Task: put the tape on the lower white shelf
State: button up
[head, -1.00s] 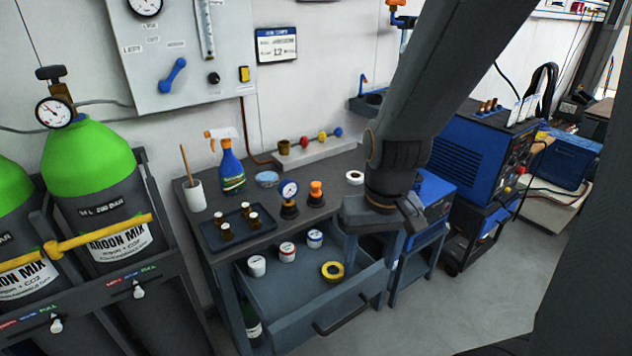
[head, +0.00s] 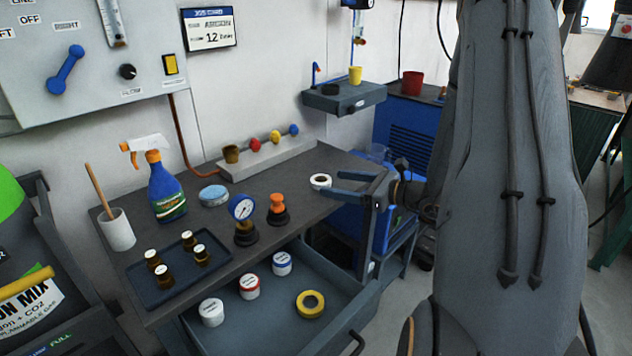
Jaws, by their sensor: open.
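A white tape roll (head: 320,181) lies flat on the right end of the dark workbench top. A yellow tape roll (head: 310,304) lies in the open drawer below. My gripper (head: 336,183) is open and empty. Its two fingers point left, with their tips just right of the white roll; I cannot tell whether they touch it or how high they are above the bench. A low whitish ledge (head: 244,166) runs along the back of the bench, with several small items on it. I cannot tell whether this is the lower white shelf.
On the bench are a spray bottle (head: 167,190), a gauge (head: 243,213), an orange-topped item (head: 277,207), a blue-white tin (head: 213,195), a white cup (head: 116,229) and a tray (head: 145,290) of small jars. The open drawer (head: 357,306) juts forward. A grey wall shelf (head: 318,101) hangs behind.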

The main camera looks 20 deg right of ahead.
aim_at(316, 178)
jog(key=shift+w+d+m, duration=0.3)
jog(key=shift+w+d, duration=0.05)
jog(key=shift+d, duration=0.15)
jog(key=shift+w+f+t, duration=0.1)
jog(key=shift+w+t, duration=0.2)
jog(key=shift+t, duration=0.1)
jog(key=shift+x, duration=0.95)
jog(key=shift+h, duration=0.3)
jog(key=shift+f+p+x, duration=0.2)
jog(key=shift+p+x, duration=0.15)
jog(key=shift+x, duration=0.5)
jog(key=shift+f+p+x, duration=0.15)
jog(key=shift+p+x, duration=0.15)
jog(key=shift+x, duration=0.55)
jog(key=shift+f+p+x, duration=0.2)
jog(key=shift+p+x, duration=0.15)
jog(key=shift+x, duration=0.5)
jog(key=shift+d, duration=0.2)
jog(key=c, duration=1.2)
